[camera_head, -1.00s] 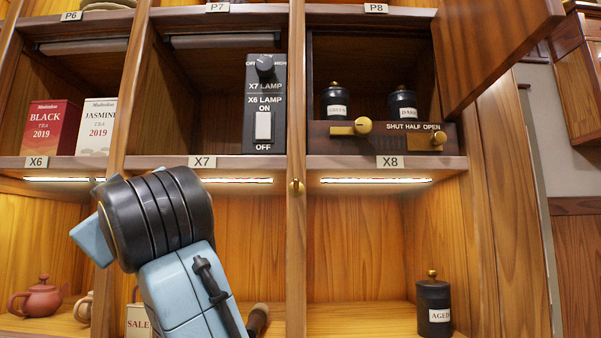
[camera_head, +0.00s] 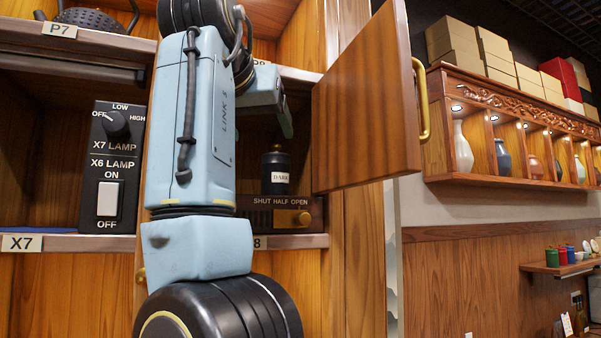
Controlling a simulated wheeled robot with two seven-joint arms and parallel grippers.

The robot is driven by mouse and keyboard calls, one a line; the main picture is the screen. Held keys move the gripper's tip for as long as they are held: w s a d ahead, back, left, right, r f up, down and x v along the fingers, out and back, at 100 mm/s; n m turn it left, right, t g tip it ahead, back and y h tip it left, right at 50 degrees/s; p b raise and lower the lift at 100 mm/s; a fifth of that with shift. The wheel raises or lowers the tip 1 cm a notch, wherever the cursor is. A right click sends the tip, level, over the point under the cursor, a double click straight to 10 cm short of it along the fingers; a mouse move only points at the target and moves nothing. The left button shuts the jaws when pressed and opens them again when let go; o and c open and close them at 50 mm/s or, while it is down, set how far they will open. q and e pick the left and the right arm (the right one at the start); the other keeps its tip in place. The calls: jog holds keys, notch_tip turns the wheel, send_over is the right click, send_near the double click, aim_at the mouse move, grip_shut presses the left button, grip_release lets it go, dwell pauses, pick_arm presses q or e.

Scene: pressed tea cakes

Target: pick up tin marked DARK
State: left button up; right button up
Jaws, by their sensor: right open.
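The dark tin with a black knobbed lid and a white DARK label (camera_head: 280,177) stands upright in the X8 compartment, behind a low front panel (camera_head: 262,217) lettered SHUT HALF OPEN. Its label faces me, and nothing touches it that I can see. My right arm crosses in front of the compartment's left part. My right gripper (camera_head: 284,122) is up in front of the compartment, above the tin and apart from it. It is open and empty, with much of it hidden behind my arm. The second tin is hidden. My left gripper is out of view.
A brass slider knob (camera_head: 292,218) sits under OPEN. The lamp switch box (camera_head: 112,165) stands in X7. A wall shelf (camera_head: 510,180) with vases is far right.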

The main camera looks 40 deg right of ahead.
aim_at(272, 157)
jog(key=p+x, duration=0.1)
jog(key=x, duration=0.5)
jog(key=shift+w+d, duration=0.15)
jog(key=shift+d, duration=0.15)
jog(key=p+x, duration=0.1)
jog(key=x, duration=0.2)
jog(key=p+x, duration=0.1)
jog(key=x, duration=0.1)
jog(key=shift+w+d+f, duration=0.15)
jog(key=shift+d+f, duration=0.05)
jog(key=shift+f, duration=0.35)
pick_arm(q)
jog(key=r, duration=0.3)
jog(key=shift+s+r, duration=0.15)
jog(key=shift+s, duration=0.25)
pick_arm(e)
jog(key=shift+a, duration=0.15)
jog(key=shift+c, duration=1.2)
jog(key=c, duration=0.7)
jog(key=shift+c, duration=0.8)
jog(key=shift+r, duration=0.2)
